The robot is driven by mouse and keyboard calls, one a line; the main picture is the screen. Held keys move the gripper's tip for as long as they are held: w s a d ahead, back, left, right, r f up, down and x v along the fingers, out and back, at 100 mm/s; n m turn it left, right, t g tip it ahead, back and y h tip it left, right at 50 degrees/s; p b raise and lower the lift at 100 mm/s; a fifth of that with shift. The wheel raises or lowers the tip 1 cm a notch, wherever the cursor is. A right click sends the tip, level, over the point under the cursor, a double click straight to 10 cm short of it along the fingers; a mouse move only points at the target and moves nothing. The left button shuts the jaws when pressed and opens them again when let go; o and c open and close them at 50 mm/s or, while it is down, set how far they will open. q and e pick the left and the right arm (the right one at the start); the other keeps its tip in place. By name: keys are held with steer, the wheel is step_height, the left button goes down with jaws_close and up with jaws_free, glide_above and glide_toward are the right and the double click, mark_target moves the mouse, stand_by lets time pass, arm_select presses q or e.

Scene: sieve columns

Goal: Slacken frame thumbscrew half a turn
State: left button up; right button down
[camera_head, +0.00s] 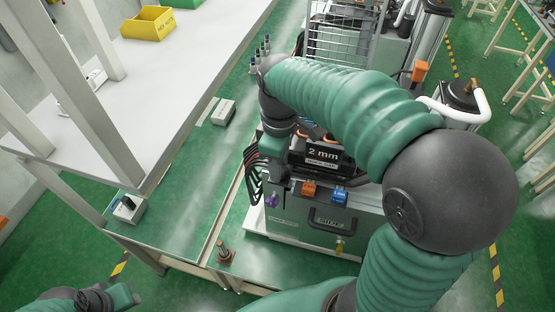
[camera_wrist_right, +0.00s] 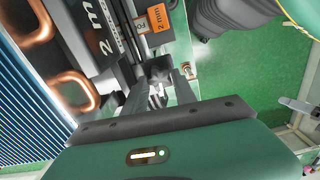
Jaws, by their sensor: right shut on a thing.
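The frame marked "2 mm" (camera_head: 322,154) sits on the grey-green sieve unit (camera_head: 285,222), partly behind my right arm. In the right wrist view the dark frame side with its "2 mm" lettering (camera_wrist_right: 101,28) is at upper left. My right gripper (camera_wrist_right: 157,88) is shut on a small part at the frame's edge. The held part is mostly hidden between the fingers, so I cannot tell its shape or how far it is turned.
An orange "2 mm" tag (camera_wrist_right: 160,18) is close to the right fingers. Copper-coloured rings (camera_wrist_right: 75,92) lie left of them. A white workbench (camera_head: 185,70) stands at left.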

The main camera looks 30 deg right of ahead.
steer(key=n, duration=0.3)
steer(key=n+p, duration=0.1)
steer(key=shift+d+r+n, duration=0.1)
steer(key=shift+r+n, duration=0.15)
steer(key=shift+n, duration=0.05)
steer(key=n+p, duration=0.1)
steer(key=n, duration=0.4)
steer(key=n+p, duration=0.1)
steer(key=n, duration=0.4)
steer(key=shift+r+n+p, duration=0.1)
steer(key=shift+n+p, duration=0.2)
steer(key=shift+n, duration=0.1)
steer(key=n+p, duration=0.1)
steer(key=n, duration=0.3)
steer(key=shift+n, duration=0.3)
steer(key=c, duration=1.3)
jaws_free()
steer(key=shift+o, duration=1.4)
steer(key=shift+f, duration=0.2)
steer(key=shift+w+d+f, duration=0.1)
